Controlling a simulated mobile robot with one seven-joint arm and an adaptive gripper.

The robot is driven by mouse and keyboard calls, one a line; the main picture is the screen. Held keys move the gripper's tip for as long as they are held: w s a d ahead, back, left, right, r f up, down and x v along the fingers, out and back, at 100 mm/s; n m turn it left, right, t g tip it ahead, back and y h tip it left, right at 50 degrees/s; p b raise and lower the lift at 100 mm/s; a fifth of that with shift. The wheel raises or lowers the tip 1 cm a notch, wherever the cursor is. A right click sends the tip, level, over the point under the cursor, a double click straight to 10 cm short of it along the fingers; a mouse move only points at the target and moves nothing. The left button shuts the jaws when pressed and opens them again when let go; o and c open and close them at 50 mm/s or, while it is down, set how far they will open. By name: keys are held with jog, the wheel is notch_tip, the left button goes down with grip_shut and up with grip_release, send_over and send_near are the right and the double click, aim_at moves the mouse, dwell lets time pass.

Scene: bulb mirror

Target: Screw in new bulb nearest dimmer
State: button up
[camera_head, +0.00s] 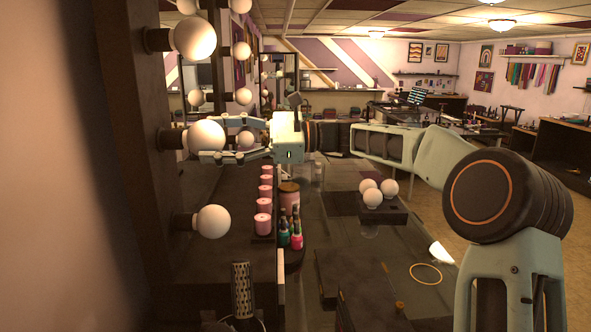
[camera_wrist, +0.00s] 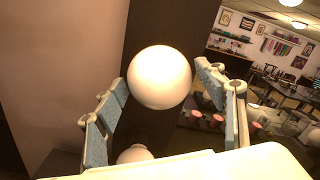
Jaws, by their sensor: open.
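Round white bulbs sit in dark sockets on the mirror frame (camera_head: 158,95): an upper bulb (camera_head: 195,38), a middle bulb (camera_head: 203,137) and a lower bulb (camera_head: 213,221). My gripper (camera_head: 222,140) reaches left, fingers on either side of the middle bulb. In the wrist view this bulb (camera_wrist: 160,77) lies between the open fingers, with small gaps showing; a second bulb (camera_wrist: 135,153) is partly hidden below. Three loose white bulbs (camera_head: 373,200) rest on a dark box (camera_head: 392,216). All bulbs look unlit. I cannot make out the dimmer.
Pink jars (camera_head: 263,223) and nail polish bottles (camera_head: 296,240) stand along the counter below my arm. A gold ring (camera_head: 426,274) lies on the glass top. Open floor lies at the right.

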jog(key=shift+n+b, duration=1.5)
jog(key=shift+n, duration=0.5)
jog(key=shift+f+n+b, duration=0.15)
jog(key=shift+n+b, duration=1.65)
jog(key=shift+n, duration=0.5)
jog(key=shift+r, duration=0.2)
jog(key=c, duration=1.1)
jog(key=shift+r+m+p, duration=0.1)
jog(key=shift+m+p, duration=0.2)
jog(key=shift+p, duration=0.25)
jog(key=shift+m+p, duration=0.8)
jog(key=shift+p, duration=0.25)
jog(key=shift+m+p, duration=1.3)
jog(key=shift+p, duration=0.55)
